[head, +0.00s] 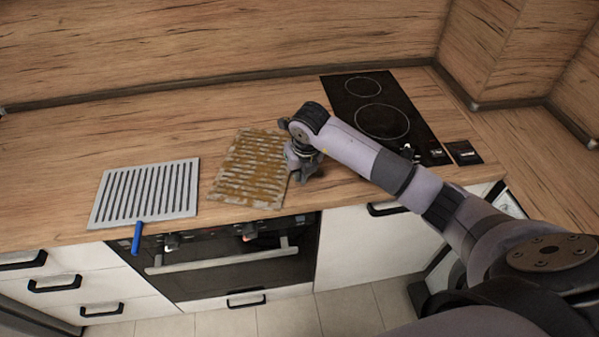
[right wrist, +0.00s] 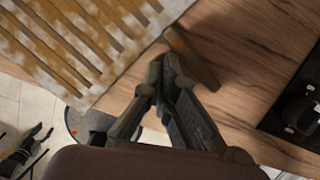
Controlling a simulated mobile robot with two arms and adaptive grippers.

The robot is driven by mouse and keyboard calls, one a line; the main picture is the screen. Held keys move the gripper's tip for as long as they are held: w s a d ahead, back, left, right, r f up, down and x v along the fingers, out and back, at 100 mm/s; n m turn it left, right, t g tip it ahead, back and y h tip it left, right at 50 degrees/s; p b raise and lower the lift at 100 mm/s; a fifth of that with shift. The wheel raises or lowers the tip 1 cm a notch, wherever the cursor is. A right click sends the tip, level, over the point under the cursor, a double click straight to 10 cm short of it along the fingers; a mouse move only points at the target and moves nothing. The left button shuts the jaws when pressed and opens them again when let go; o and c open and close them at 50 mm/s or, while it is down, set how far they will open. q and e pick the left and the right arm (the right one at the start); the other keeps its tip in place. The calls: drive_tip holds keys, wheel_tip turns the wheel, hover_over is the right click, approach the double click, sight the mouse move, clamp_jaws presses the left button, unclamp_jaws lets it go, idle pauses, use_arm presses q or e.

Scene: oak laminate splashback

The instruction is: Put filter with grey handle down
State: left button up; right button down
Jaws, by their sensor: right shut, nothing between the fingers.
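A slotted filter heavily stained yellow-brown (head: 252,168) lies flat on the wooden worktop, and its slats fill the upper left of the right wrist view (right wrist: 75,45). A short, dull grey-brown handle (right wrist: 197,62) sticks out by its edge in the right wrist view; the gripper hides it in the head view. My right gripper (head: 304,174) is at the filter's right side, low over the worktop. Its fingertips (right wrist: 165,72) are closed together beside the handle, with nothing held. A cleaner grey filter (head: 148,192) with a blue handle (head: 137,238) lies to the left. My left gripper is out of view.
A black cooktop (head: 380,118) is set in the worktop (head: 235,112) at the back right. The oven (head: 225,262) and white drawers (head: 80,285) are below the front edge. The worktop behind the filters is clear.

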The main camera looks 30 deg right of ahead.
sight(273, 165)
drive_tip(key=shift+w+f+b, duration=0.1)
drive_tip(key=shift+w+b, duration=0.15)
drive_tip(key=shift+b, duration=0.1)
drive_tip(key=w+b, duration=0.4)
drive_tip(key=shift+w+d+f, duration=0.1)
drive_tip(key=shift+w+d, duration=0.05)
drive_tip(key=shift+w, duration=0.5)
drive_tip(key=shift+s+d, duration=0.1)
